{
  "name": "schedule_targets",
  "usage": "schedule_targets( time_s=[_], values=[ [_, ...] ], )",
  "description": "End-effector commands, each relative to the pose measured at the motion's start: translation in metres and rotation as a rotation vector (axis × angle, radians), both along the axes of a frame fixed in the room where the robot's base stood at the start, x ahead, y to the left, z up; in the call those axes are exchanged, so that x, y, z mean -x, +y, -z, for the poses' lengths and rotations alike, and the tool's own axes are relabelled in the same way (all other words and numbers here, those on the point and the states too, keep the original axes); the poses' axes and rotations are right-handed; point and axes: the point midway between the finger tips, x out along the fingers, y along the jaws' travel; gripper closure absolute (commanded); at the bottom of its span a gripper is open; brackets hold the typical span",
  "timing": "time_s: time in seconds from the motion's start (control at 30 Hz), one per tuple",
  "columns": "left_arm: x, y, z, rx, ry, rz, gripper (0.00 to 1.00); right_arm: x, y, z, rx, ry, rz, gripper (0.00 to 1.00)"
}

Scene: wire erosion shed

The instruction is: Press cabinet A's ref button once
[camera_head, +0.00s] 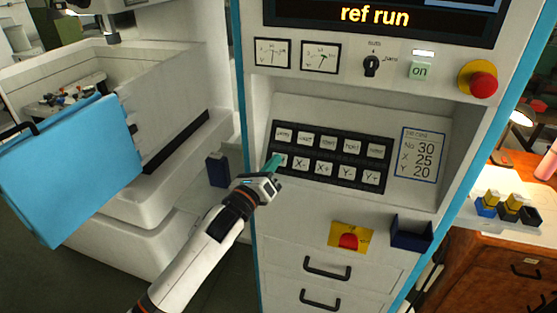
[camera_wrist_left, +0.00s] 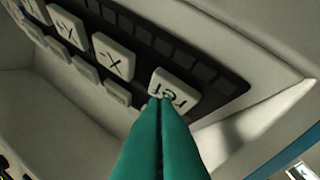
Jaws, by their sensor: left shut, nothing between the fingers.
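The white ref button (camera_wrist_left: 178,86) shows upside down in the left wrist view, at the end of a dark key panel next to the X- key (camera_wrist_left: 113,56). In the head view the key panel (camera_head: 331,157) sits in cabinet A's (camera_head: 264,204) sloped recess, and the ref button is mostly hidden behind my fingers. My left gripper (camera_head: 274,162) is shut and empty. Its green fingertips (camera_wrist_left: 163,100) overlap the ref button's edge and look to be on it or very close. The cabinet's screen (camera_head: 376,16) reads "ref run". My right gripper is not in view.
Above the keys are two dials, a rotary knob (camera_head: 371,66), a green "on" button (camera_head: 420,70) and a red mushroom button (camera_head: 483,85). A yellow plate with a red knob (camera_head: 348,240) and a blue bin (camera_head: 411,233) are below. A blue door (camera_head: 70,170) stands left.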

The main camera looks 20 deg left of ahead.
Motion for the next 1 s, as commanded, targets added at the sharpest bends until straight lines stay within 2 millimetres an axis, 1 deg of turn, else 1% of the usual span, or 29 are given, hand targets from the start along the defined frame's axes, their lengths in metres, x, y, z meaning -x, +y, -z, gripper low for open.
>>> schedule_targets(
  time_s=[0.37,0.7,1.0],
  values=[
    [0.000,0.000,0.001,-0.001,0.001,-0.001,1.00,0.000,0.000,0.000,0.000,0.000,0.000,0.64],
    [0.011,0.001,-0.009,-0.002,0.002,0.000,1.00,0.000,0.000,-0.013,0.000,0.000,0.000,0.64],
    [0.012,0.001,-0.009,-0.001,0.000,0.000,1.00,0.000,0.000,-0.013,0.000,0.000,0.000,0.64]
  ],
)
